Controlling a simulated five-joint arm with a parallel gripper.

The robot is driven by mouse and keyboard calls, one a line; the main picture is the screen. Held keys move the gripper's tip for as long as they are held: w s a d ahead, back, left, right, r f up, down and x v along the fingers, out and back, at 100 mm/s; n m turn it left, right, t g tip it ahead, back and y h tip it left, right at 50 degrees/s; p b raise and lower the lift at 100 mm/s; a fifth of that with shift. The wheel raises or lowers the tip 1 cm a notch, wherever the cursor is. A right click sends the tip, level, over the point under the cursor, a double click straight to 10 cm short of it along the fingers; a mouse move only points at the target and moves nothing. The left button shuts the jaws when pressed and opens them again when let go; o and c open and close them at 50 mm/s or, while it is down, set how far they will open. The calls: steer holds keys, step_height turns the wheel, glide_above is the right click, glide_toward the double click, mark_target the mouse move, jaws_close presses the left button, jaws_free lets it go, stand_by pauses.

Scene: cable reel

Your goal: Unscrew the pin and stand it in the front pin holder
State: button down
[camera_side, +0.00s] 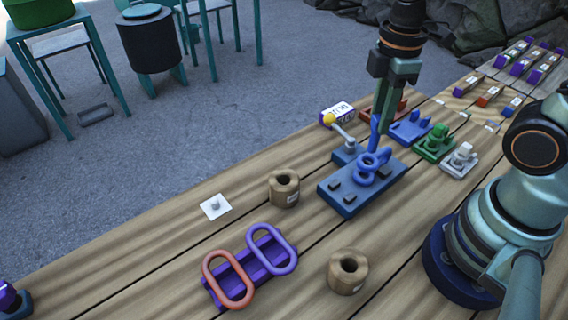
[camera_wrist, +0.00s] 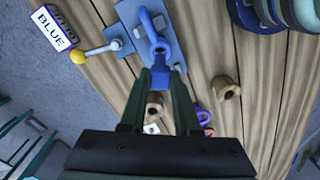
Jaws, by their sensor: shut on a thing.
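My gripper (camera_side: 383,122) is above the blue base plate (camera_side: 350,195), its fingers shut on a slim blue pin (camera_side: 375,132). The pin stands roughly upright just over the blue looped shackle (camera_side: 370,165) on the plate; I cannot tell whether its lower end is still inside. In the wrist view, my fingertips (camera_wrist: 160,75) close at a blue eye-shaped part (camera_wrist: 159,50), with a blue length beyond it. Two brown round holders with holes stand on the table, one farther back (camera_side: 284,190) and one nearer (camera_side: 348,274); both look empty.
A lever with a yellow ball (camera_side: 329,120) rises beside the blue plate. Red and purple oval links (camera_side: 228,280) lie on a purple base left of the near holder. Green (camera_side: 434,143) and white (camera_side: 460,160) fixtures stand right. Bare planks lie between the holders.

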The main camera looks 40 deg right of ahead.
steer(key=w+a+f, duration=0.2)
steer(key=w+a, duration=0.2)
steer(key=a, duration=0.4)
steer(key=w+a+f, duration=0.2)
steer(key=w+a, duration=0.3)
steer(key=a, duration=0.2)
steer(key=shift+s+f, duration=0.15)
steer(key=shift+f, duration=2.65)
steer(key=shift+f, duration=0.65)
steer(key=c, duration=0.6)
jaws_free()
steer(key=shift+o, duration=0.2)
